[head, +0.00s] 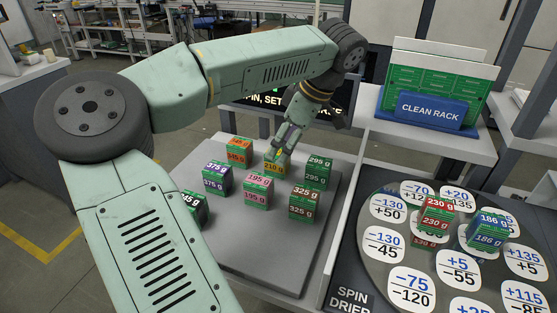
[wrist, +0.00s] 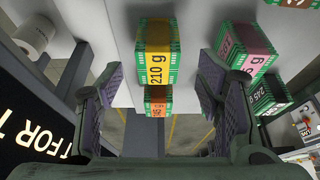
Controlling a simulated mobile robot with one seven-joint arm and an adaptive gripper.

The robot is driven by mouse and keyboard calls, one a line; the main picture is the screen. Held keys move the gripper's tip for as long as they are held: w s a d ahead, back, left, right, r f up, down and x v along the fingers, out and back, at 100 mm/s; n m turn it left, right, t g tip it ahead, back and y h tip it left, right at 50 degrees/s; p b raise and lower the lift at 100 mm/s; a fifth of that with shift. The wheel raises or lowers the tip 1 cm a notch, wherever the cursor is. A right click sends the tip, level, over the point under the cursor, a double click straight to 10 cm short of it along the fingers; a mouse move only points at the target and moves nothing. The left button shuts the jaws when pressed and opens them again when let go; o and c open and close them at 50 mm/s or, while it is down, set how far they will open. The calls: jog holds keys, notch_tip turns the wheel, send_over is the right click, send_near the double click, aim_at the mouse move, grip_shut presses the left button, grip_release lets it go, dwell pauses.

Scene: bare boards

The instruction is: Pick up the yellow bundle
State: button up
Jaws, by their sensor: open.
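The yellow bundle, a green block with a yellow band marked 210 g, stands on the grey board in the head view (head: 274,169), partly hidden by my gripper. In the wrist view the yellow bundle (wrist: 158,62) shows at top centre, lined up with the gap between my fingers. My gripper (head: 284,148) is right at or just above the bundle in the head view. In the wrist view my gripper (wrist: 162,85) is open, with one dark finger pad at each side and nothing held. I cannot tell whether the fingers touch the bundle.
Close by stand an orange-banded bundle (head: 238,152), a pink one (head: 257,191), a green one (head: 318,172), a brown one (head: 303,203) and a purple one (head: 216,178). A round disc (head: 380,262) with red and blue bundles lies right. The clean rack (head: 431,108) stands behind.

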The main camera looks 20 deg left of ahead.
jog(key=p+x, duration=0.1)
jog(key=x, duration=0.5)
jog(key=shift+d, duration=0.15)
jog(key=c, duration=1.4)
jog(key=shift+w, duration=0.1)
grip_shut()
jog(key=shift+p, duration=0.3)
